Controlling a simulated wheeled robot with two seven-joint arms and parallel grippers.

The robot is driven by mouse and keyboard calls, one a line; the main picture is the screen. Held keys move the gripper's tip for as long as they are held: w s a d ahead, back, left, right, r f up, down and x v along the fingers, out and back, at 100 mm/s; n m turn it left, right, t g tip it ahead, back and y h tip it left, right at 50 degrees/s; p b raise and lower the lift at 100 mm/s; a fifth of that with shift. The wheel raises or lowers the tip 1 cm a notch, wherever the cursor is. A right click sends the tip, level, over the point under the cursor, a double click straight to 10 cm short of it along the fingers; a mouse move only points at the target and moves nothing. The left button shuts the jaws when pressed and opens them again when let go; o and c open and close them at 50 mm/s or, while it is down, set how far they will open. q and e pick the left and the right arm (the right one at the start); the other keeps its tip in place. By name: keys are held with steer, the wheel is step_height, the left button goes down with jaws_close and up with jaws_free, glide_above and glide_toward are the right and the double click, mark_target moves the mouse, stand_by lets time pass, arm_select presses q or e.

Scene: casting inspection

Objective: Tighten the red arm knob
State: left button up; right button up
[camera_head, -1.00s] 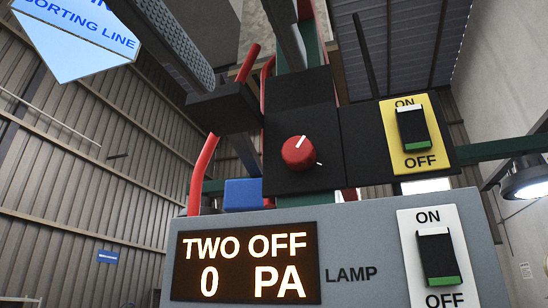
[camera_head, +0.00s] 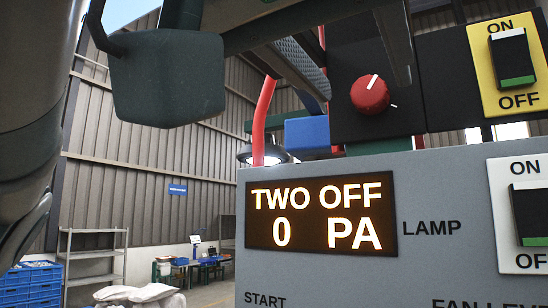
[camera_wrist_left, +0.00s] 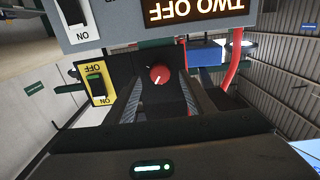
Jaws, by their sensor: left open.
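The red arm knob (camera_head: 369,94) is a round red dial with a white pointer line, mounted on a black plate (camera_head: 350,128). A small white mark sits on the plate beside it. My left gripper (camera_head: 360,82) is open, with one finger on each side of the knob in the head view. In the left wrist view the knob (camera_wrist_left: 160,74) shows between the two open fingertips (camera_wrist_left: 161,84). A gap shows on both sides, and I cannot tell how deep the fingers reach. My right gripper is not in view.
Below is a grey panel (camera_head: 330,272) with a lit display (camera_head: 320,212) reading "TWO OFF 0 PA". A yellow switch plate (camera_head: 515,65) and a white LAMP switch plate (camera_head: 505,200) are to the right. A red bent tube (camera_head: 262,120) and blue block (camera_head: 307,132) are left of the knob.

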mark_target(368, 94)
arm_select(q)
steer(key=shift+p+x, duration=0.45)
steer(key=shift+x, duration=0.65)
steer(key=shift+w+d, duration=0.3)
steer(key=shift+w, duration=0.15)
steer(key=shift+c, duration=0.4)
steer(key=c, duration=1)
